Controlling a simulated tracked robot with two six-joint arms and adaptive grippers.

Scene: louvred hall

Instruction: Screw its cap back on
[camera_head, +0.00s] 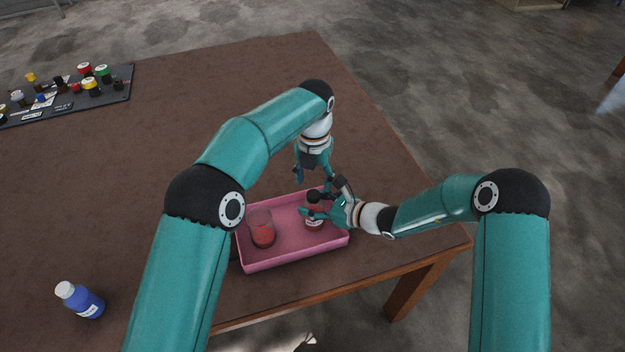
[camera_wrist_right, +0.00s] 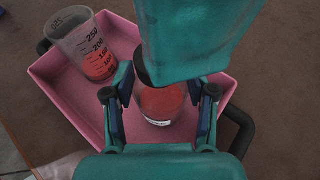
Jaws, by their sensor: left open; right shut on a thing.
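A small bottle with red contents and a white label (camera_head: 314,223) stands upright in the pink tray (camera_head: 290,259). Its dark top (camera_head: 314,196) looks like a cap; I cannot tell how it sits on the neck. My right gripper (camera_head: 318,211) is shut around the bottle's body from the right. In the right wrist view, the bottle (camera_wrist_right: 162,103) is between my right gripper's fingers (camera_wrist_right: 163,98), its upper part hidden by my teal left arm. My left gripper (camera_head: 313,181) points down, open, just above and behind the bottle, apart from it.
A clear beaker (camera_head: 262,228) with red liquid stands in the tray's left part, also in the wrist view (camera_wrist_right: 83,45). A blue bottle with a white cap (camera_head: 80,299) is at the table's front left. A dark board with several coloured caps (camera_head: 68,95) lies at the back left.

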